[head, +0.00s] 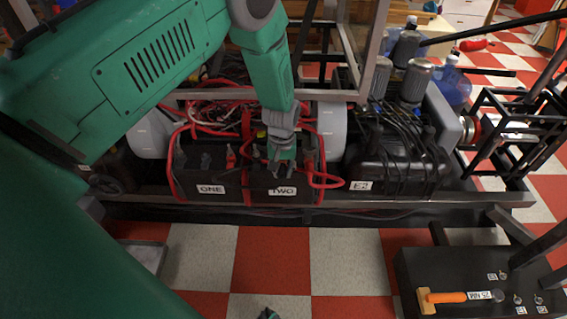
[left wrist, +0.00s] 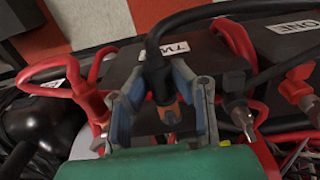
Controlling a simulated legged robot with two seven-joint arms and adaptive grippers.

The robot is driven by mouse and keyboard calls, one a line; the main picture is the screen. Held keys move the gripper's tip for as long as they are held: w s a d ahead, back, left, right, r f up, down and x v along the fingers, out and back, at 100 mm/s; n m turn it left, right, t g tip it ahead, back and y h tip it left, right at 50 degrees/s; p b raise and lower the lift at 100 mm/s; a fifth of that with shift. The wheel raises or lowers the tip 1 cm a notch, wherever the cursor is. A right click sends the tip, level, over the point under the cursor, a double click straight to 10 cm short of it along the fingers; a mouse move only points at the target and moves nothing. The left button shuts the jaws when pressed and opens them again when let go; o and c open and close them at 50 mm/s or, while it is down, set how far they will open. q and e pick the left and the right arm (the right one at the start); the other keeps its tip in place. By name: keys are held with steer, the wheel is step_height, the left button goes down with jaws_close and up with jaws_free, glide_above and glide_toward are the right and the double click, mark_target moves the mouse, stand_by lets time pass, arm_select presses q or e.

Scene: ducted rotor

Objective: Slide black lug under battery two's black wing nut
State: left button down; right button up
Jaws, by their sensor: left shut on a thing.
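Battery two (head: 285,192), a black box labelled TWO, stands beside battery one in the head view; its label also shows in the left wrist view. My left gripper (head: 284,152) is over the top of battery two. In the left wrist view its grey-blue fingers (left wrist: 165,90) are shut on the black lug's cable end (left wrist: 155,66), with a copper-coloured part between them. A dark terminal with a metal stud (left wrist: 240,112), apparently the black wing nut's post, is just right of the fingers, apart from the lug. The lug's tip is partly hidden.
Battery one (head: 210,190) is to the left, with red cables around both batteries. A red terminal (left wrist: 298,90) shows at the right of the left wrist view. A black motor unit (head: 395,165) labelled E2 stands right. A black bench with an orange-handled tool (head: 455,296) is at lower right.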

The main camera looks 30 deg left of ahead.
mark_target(282, 173)
arm_select(q)
steer(key=shift+s+d+p, duration=0.35)
steer(key=shift+s+p, duration=0.1)
steer(key=shift+s, duration=0.1)
steer(key=shift+s+d+p, duration=0.3)
steer(key=shift+s+p, duration=0.1)
steer(key=shift+s, duration=0.1)
steer(key=shift+r, duration=0.1)
steer(key=r+p, duration=0.2)
steer(key=s+r+p, duration=0.1)
steer(key=shift+d, duration=0.3)
steer(key=shift+f, duration=0.1)
steer(key=shift+p, duration=0.3)
